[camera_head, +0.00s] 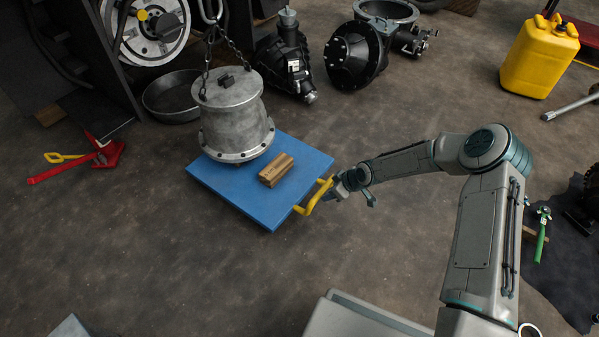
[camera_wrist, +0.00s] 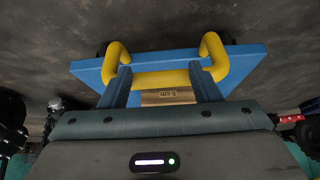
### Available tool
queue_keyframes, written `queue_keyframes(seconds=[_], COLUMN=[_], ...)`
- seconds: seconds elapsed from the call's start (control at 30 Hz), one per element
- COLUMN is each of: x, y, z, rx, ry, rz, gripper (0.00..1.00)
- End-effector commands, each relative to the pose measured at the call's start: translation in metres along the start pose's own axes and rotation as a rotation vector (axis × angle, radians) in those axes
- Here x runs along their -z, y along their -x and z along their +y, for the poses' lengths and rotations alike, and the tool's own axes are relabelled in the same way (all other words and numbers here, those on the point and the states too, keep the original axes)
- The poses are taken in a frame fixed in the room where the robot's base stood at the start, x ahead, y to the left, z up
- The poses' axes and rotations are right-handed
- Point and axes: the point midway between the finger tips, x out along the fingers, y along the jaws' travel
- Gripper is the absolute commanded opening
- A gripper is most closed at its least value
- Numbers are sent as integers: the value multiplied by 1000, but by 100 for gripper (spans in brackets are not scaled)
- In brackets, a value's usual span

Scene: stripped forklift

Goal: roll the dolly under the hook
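The dolly is a flat blue platform (camera_head: 261,208) on the floor, with a yellow U-shaped handle (camera_head: 314,197) at its right edge. The handle also shows in the wrist view (camera_wrist: 165,78), with the blue deck (camera_wrist: 150,65) behind it. The hook (camera_head: 210,10) is at the top edge, mostly cut off, with chains running down to a grey metal drum (camera_head: 232,115). The drum is over the dolly's far left part; I cannot tell whether it rests there. My gripper (camera_wrist: 161,84) is at the handle, its fingers wide apart with the bar showing between them.
A wooden block (camera_head: 276,170) lies on the dolly. A round pan (camera_head: 172,97) and a red jack (camera_head: 85,160) lie left, black machine parts (camera_head: 355,55) behind, and a yellow canister (camera_head: 540,57) at far right. The floor in front of the dolly is clear.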

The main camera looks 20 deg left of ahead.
Motion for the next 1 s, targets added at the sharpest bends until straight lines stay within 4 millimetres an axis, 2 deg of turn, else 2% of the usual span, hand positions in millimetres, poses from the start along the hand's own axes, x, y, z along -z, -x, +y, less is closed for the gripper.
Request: queue_keyframes(seconds=[1.0], x=[90], y=[-54], z=[0], rx=[-3], ry=[1], rz=[6], gripper=[55])
